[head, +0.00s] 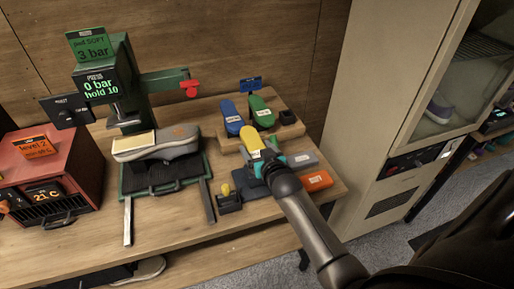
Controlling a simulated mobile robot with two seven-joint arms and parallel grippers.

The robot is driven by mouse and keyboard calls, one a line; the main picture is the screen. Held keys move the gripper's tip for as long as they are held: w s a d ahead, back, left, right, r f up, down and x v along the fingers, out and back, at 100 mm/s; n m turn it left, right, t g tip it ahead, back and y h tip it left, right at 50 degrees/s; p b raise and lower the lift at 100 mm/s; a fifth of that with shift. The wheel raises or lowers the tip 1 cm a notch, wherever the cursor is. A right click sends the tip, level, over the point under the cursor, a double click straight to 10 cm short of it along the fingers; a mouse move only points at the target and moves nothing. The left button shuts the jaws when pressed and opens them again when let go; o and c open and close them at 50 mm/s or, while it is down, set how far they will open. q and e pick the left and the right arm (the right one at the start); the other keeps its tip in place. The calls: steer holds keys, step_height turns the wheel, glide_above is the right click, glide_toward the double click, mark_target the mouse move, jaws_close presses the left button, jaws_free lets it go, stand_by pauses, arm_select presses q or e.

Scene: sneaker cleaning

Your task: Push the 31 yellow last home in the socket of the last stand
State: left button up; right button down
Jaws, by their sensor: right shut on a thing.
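The yellow last (250,138) is at the front of the wooden last stand (291,132), low beside the blue last (231,119) and the green last (261,112). My right gripper (266,160) reaches in from the lower right and is shut on the yellow last's near end, with a white label between. The gripper and last hide the socket, so I cannot tell how deep the yellow last sits. The number on it is too small to read. My left gripper is not in view.
A green press (150,95) stands left, a grey sneaker (172,143) under it. A red heater box (50,170) is at far left. Grey (302,159) and orange (317,180) blocks lie right of the gripper, and a black holder (228,203) in front. A cabinet (390,110) borders the table's right.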

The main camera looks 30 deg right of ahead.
steer(key=shift+f+b, duration=0.4)
steer(key=shift+f, duration=0.05)
steer(key=shift+c, duration=0.5)
jaws_free()
steer(key=shift+o, duration=0.5)
steer(key=shift+f, duration=0.15)
steer(key=p+v, duration=0.1)
steer(key=v, duration=1.4)
steer(key=shift+p, duration=0.35)
steer(key=shift+a, duration=0.1)
